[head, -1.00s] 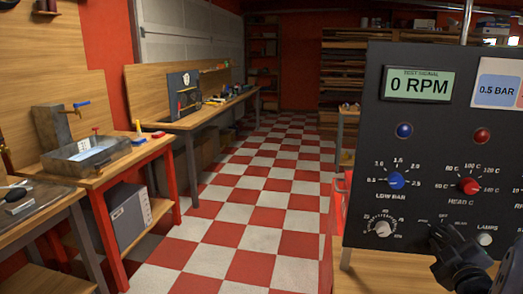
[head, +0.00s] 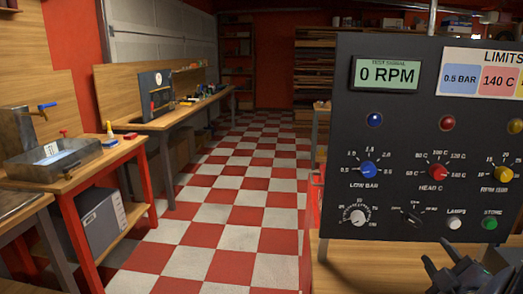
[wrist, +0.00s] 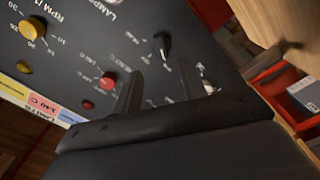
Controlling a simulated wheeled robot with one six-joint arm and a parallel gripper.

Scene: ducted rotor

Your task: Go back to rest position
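My gripper (head: 440,254) is at the lower right of the head view, in front of the lower edge of a black control panel (head: 330,140). In the wrist view its two fingers stand apart with nothing between them, so my gripper (wrist: 160,68) is open and empty. The panel's black selector switch (head: 412,217) is in plain view and apart from the fingers; a black knob (wrist: 163,45) also shows beyond the fingertips in the wrist view. The panel display (head: 387,74) reads 0 RPM.
The panel stands on a wooden bench (head: 370,270). A sink basin (head: 55,158) sits on a red-legged bench at left, with a grey box (head: 102,222) below. A long workbench (head: 185,115) runs behind. The checkered floor (head: 220,215) between is clear.

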